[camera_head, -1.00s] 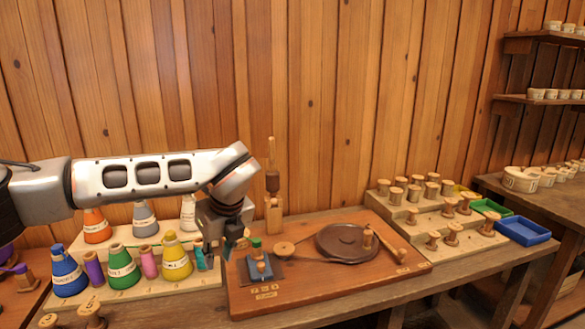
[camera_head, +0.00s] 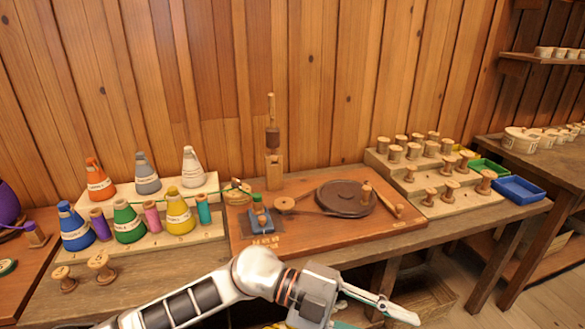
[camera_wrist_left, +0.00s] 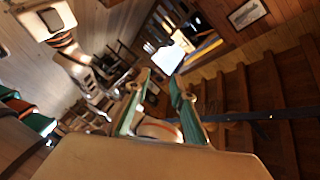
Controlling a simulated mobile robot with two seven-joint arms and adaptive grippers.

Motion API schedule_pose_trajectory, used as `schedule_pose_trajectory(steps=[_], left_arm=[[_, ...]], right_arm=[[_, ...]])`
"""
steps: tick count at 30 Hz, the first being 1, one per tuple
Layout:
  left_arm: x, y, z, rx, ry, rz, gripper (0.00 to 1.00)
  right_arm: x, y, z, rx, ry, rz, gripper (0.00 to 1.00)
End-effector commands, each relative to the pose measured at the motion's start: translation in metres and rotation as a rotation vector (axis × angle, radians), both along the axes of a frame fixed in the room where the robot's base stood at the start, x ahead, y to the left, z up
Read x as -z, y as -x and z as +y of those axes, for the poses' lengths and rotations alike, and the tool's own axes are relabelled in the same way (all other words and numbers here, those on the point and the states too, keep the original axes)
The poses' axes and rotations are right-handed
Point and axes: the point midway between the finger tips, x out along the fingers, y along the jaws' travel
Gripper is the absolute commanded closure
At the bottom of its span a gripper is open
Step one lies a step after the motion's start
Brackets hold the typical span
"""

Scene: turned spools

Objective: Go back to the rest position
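My left gripper (camera_head: 385,302) hangs in front of the bench at the bottom of the head view, low and apart from the workpieces. In the left wrist view its two teal-padded fingers (camera_wrist_left: 160,100) stand apart, with no spool visible between them. On the wooden board (camera_head: 300,242), a small blue device (camera_head: 261,222) with a green top sits near a round wooden piece (camera_head: 237,194). A dark round wheel (camera_head: 343,198) lies to the right. White arm parts (camera_wrist_left: 75,55), possibly mine, show at the wrist view's upper left. My right gripper cannot be made out clearly.
Several coloured thread cones, including a yellow one (camera_head: 179,213), stand on stepped racks at left. Two bare spools (camera_head: 101,267) stand in front. A stepped spool rack (camera_head: 440,208) and a blue tray (camera_head: 520,188) are at right. A wooden crate (camera_head: 425,295) sits below the bench.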

Motion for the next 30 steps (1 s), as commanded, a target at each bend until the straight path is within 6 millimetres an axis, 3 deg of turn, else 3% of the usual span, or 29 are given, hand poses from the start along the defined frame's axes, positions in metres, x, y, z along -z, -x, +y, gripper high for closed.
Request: schedule_pose_trajectory(steps=[3, 7, 11, 14, 18, 22, 26, 30], left_arm=[[-0.025, -0.009, -0.002, -0.132, 0.210, 0.118, 0.76], [-0.040, -0.038, 0.014, -0.323, 0.389, 0.239, 0.76], [-0.031, -0.075, 0.047, -0.552, 0.511, 0.364, 0.76], [-0.007, -0.101, 0.081, -0.745, 0.561, 0.461, 0.76], [0.051, -0.125, 0.139, -1.027, 0.565, 0.599, 0.76], [0.120, -0.126, 0.196, -1.273, 0.504, 0.725, 0.76], [0.190, -0.105, 0.249, -1.480, 0.399, 0.838, 0.76], [0.259, -0.063, 0.300, -1.661, 0.254, 0.950, 0.76]], right_arm=[[0.001, 0.000, 0.000, 0.000, 0.000, 0.001, 0.33], [0.001, 0.000, 0.000, -0.001, 0.000, 0.002, 0.33], [0.001, 0.000, 0.000, -0.001, 0.000, 0.001, 0.33], [0.000, 0.000, 0.000, 0.000, 0.000, 0.000, 0.33], [-0.001, 0.000, 0.000, 0.000, -0.001, -0.002, 0.33], [-0.002, -0.001, 0.000, 0.000, -0.001, -0.004, 0.33], [-0.002, -0.001, 0.000, -0.001, -0.002, -0.005, 0.33], [-0.002, -0.001, 0.000, 0.000, -0.001, -0.005, 0.33]])
